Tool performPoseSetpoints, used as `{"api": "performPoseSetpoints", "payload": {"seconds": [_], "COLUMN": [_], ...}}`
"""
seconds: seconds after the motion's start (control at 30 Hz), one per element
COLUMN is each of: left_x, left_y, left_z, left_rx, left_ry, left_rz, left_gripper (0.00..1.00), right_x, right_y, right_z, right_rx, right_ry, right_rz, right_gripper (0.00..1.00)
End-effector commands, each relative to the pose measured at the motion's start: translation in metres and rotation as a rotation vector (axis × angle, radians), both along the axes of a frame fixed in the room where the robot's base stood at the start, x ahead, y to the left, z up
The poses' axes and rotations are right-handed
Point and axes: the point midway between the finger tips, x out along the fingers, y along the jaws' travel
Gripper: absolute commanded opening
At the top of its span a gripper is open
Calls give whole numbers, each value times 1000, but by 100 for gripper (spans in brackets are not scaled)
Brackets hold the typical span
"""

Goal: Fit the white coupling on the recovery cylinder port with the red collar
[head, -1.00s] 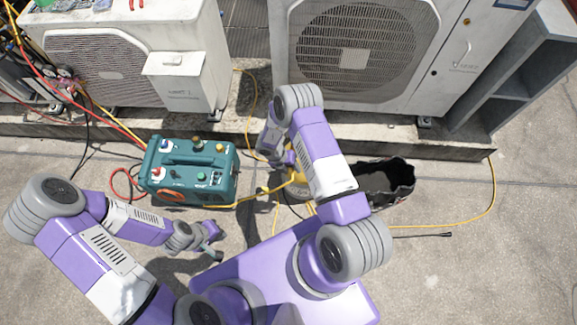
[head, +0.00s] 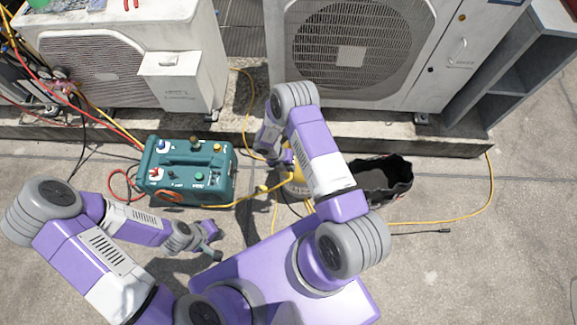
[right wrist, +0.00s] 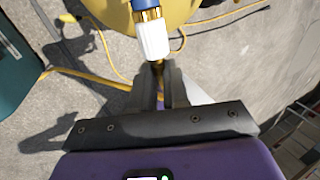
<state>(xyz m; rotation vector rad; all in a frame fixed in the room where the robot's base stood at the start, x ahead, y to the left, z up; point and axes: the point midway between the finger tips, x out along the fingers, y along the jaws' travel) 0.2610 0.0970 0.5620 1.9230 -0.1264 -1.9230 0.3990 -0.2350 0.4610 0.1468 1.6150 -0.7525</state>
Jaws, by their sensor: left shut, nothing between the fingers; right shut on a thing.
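The yellow recovery cylinder (head: 297,187) stands on the ground, partly hidden by my right arm. Its yellow top also shows in the right wrist view (right wrist: 195,12). My right gripper (right wrist: 166,82) is shut on a brass end below the white coupling (right wrist: 153,38), beside the cylinder. A blue collar (right wrist: 145,5) and a thin brass band lie just beyond the coupling, in line with it. I cannot tell whether the coupling touches or is seated there. No red collar is visible. In the head view, my right gripper (head: 286,160) hides the coupling. My left gripper (head: 214,254) is shut and empty.
A teal recovery machine (head: 188,172) stands left of the cylinder. A black open bag (head: 383,178) is to its right. Yellow hoses (head: 470,212) lie on the concrete. The right foreground is clear.

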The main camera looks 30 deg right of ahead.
Motion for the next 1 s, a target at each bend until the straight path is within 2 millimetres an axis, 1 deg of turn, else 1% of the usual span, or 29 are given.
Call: {"api": "performPoseSetpoints", "payload": {"seconds": [0.57, 1.0], "left_x": [0, 0], "left_y": [0, 0], "left_z": [3, 10], "left_rx": [0, 0], "left_ry": [0, 0], "left_rz": [0, 0], "left_gripper": [0, 0], "right_x": [-6, -20], "right_y": [4, 13], "right_z": [0, 0], "right_rx": [0, -1], "right_ry": [2, 1], "right_rz": [1, 1], "right_gripper": [0, 0]}}
